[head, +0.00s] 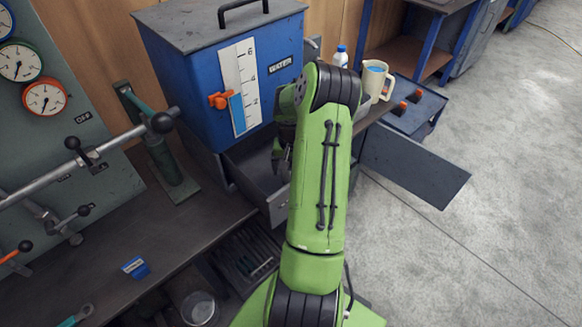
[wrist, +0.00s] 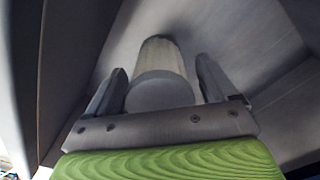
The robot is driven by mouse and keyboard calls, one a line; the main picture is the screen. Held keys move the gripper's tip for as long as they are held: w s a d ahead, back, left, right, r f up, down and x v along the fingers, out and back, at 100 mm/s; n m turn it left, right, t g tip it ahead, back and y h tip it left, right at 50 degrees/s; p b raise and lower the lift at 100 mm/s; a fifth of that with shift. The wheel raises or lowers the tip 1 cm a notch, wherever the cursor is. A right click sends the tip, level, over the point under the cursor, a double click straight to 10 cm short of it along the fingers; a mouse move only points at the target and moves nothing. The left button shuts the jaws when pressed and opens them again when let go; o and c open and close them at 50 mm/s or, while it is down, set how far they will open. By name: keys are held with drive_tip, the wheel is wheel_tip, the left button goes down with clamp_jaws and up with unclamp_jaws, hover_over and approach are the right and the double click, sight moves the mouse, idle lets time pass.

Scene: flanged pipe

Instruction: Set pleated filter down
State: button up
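The pleated filter (wrist: 160,72) is a pale cylinder with a smooth grey end, seen in the wrist view between the two fingers of my gripper (wrist: 160,85). The fingers stand apart, with a narrow gap showing on each side of the filter. It lies against a plain grey surface inside a grey-walled space. In the head view my gripper (head: 281,155) is mostly hidden by my green arm, low over an open grey drawer (head: 248,172) under the blue water tank. The filter cannot be seen in the head view.
A mug (head: 374,82) and a bottle (head: 341,56) stand to the right. A pipe with lever handles (head: 100,152) juts in from the left.

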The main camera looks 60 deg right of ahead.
wheel_tip(320, 180, up, 12)
drive_tip(key=p, duration=0.3)
drive_tip(key=shift+r+p, duration=0.25)
drive_tip(key=shift+p, duration=0.1)
drive_tip(key=w+a+r+n+t+h, duration=0.1)
drive_tip(key=a+r+n, duration=0.2)
drive_tip(key=a+r, duration=0.6)
drive_tip(key=w+a+r+n+t+h, duration=0.1)
drive_tip(key=a+r+n, duration=0.2)
drive_tip(key=a+r, duration=0.55)
drive_tip(key=s+a+n+t+y, duration=0.1)
drive_tip(key=s+a+n, duration=0.1)
drive_tip(key=s+a, duration=0.4)
drive_tip(key=s+a+n+t+y, duration=0.1)
drive_tip(key=s+a+n+t, duration=0.1)
drive_tip(key=s+a, duration=0.4)
drive_tip(key=a+n, duration=0.1)
drive_tip(key=a, duration=0.3)
drive_tip(key=shift+a+n+t, duration=0.3)
drive_tip(key=shift+a, duration=0.05)
drive_tip(key=shift+w, duration=0.1)
